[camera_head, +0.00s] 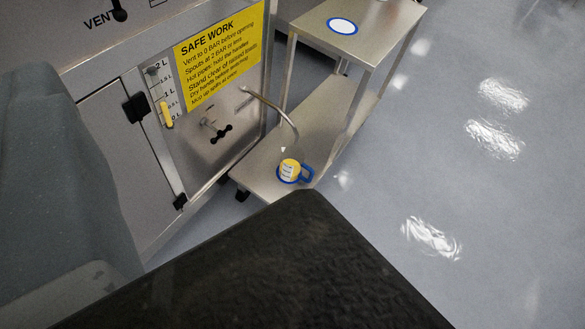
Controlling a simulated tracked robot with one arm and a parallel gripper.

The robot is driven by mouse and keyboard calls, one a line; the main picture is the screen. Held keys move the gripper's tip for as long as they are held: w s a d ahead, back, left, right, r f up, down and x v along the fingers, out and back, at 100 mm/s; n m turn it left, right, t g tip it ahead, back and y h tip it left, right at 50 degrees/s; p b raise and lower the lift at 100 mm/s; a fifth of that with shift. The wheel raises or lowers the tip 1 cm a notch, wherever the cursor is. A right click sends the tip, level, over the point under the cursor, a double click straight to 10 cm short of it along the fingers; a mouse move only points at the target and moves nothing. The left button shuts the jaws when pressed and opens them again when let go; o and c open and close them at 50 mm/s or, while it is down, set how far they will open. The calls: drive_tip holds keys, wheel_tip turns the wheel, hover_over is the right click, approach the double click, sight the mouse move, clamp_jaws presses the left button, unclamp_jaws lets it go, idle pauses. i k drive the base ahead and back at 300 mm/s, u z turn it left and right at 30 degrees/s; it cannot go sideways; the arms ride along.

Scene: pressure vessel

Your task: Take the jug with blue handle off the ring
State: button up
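A small jug (288,169) with a yellow and white body and a blue handle (307,174) stands on the lower metal shelf. Its handle points right. A blue ring (281,180) shows around its base. A curved metal spout pipe (279,111) comes from the panel and ends just above the jug; whether they touch cannot be told. No fingers of my gripper show. A large dark block, which seems to be part of my arm, fills the bottom of the picture, in front of and below the jug.
A white disc with a blue rim (342,26) lies on the upper shelf (375,22). Left of the shelves stands a metal panel with a yellow safety sign (220,50), a level gauge (165,108) and a black-handled valve (217,130). The grey floor at right is clear.

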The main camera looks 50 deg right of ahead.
sight(292, 157)
drive_tip(key=u, duration=2.35)
drive_tip(key=k, duration=1.9)
drive_tip(key=z, duration=2.25)
drive_tip(key=i, duration=0.7)
drive_tip(key=z, duration=0.1)
